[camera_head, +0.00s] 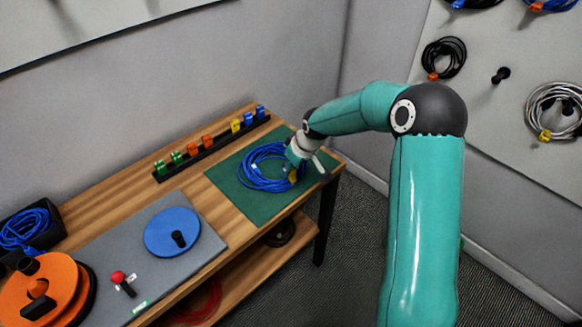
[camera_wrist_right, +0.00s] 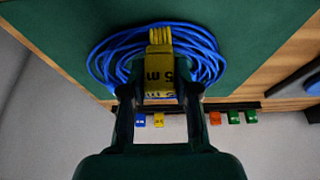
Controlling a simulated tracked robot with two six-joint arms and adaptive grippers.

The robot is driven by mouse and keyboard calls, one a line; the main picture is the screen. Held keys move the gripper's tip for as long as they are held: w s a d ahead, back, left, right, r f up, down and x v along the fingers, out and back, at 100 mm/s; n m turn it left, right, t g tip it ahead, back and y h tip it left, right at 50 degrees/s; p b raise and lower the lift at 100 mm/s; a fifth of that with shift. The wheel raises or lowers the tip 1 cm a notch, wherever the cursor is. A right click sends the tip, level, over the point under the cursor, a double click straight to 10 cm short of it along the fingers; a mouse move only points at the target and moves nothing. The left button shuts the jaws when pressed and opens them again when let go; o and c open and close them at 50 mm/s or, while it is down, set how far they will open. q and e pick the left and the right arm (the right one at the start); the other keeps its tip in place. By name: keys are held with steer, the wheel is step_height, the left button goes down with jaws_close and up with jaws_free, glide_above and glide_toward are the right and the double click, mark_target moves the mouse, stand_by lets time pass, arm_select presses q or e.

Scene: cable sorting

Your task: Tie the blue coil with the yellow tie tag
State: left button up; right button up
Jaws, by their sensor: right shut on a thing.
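The blue coil (camera_head: 262,168) lies on the green mat (camera_head: 238,202) at the right end of the workbench. It fills the upper middle of the right wrist view (camera_wrist_right: 208,52). My right gripper (camera_head: 296,170) is at the coil's right side. In the right wrist view my right gripper (camera_wrist_right: 158,92) is shut on a yellow tie tag (camera_wrist_right: 158,66), which bears dark lettering and lies across the near part of the coil. I cannot tell whether the tag goes around the cable. My left gripper is not in view.
A black rack (camera_head: 212,147) with green, orange, yellow and blue tags stands along the bench's back edge. A grey mat (camera_head: 150,265) with a blue disc (camera_head: 172,232) and an orange reel (camera_head: 45,290) lies left. Coils hang on the right wall panel (camera_head: 505,140).

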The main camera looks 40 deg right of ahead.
steer(key=o, duration=0.8)
steer(key=shift+o, duration=0.2)
